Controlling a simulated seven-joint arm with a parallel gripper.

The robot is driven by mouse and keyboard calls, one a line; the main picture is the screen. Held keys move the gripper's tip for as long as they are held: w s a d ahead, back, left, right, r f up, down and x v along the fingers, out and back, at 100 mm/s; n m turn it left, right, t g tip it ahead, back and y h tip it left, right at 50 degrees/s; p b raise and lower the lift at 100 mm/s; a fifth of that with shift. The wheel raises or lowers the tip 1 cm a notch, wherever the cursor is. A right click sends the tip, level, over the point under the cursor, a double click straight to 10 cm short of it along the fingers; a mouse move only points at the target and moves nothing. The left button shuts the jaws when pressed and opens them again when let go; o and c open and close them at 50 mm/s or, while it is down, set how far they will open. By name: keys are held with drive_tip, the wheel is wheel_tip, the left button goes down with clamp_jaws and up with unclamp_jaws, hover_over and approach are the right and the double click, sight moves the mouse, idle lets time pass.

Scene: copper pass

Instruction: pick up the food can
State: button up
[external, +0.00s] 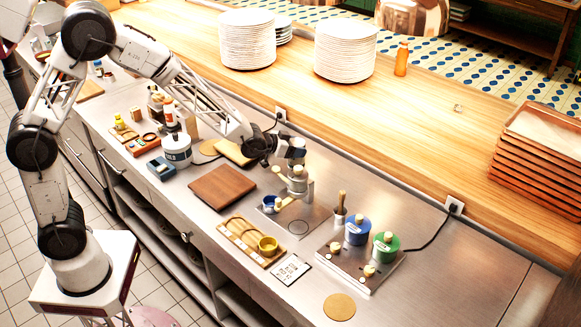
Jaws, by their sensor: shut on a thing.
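My gripper (297,160) is above the steel counter near its middle, beside the raised wooden ledge. It is shut on a small pale thing (298,171), partly hidden by the fingers and too small to identify surely as the food can. A grey metal stand (299,188) is directly below, and I cannot tell whether the held thing touches it. Other can-like things are apart from the gripper: a white container (177,149) at left, and a blue can (357,230) and a green can (385,248) at right.
A brown board (222,187) lies left of the stand. A wooden tray (238,235) with a yellow cup (268,245) is in front. White plate stacks (247,45) and an orange bottle (402,58) stand on the ledge. The counter's right end is mostly clear.

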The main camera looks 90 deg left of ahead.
drive_tip(key=shift+c, duration=0.6)
drive_tip(key=shift+r, duration=0.15)
drive_tip(key=shift+r, duration=0.8)
wheel_tip(320, 180, up, 2)
drive_tip(key=shift+r, duration=0.1)
drive_tip(key=s+d, duration=0.3)
drive_tip(key=s, duration=0.4)
drive_tip(key=s+d+r, duration=0.1)
drive_tip(key=s+d, duration=0.2)
drive_tip(key=s, duration=0.4)
drive_tip(key=shift+s+d, duration=0.25)
drive_tip(key=shift+d, duration=0.05)
drive_tip(key=shift+s, duration=0.1)
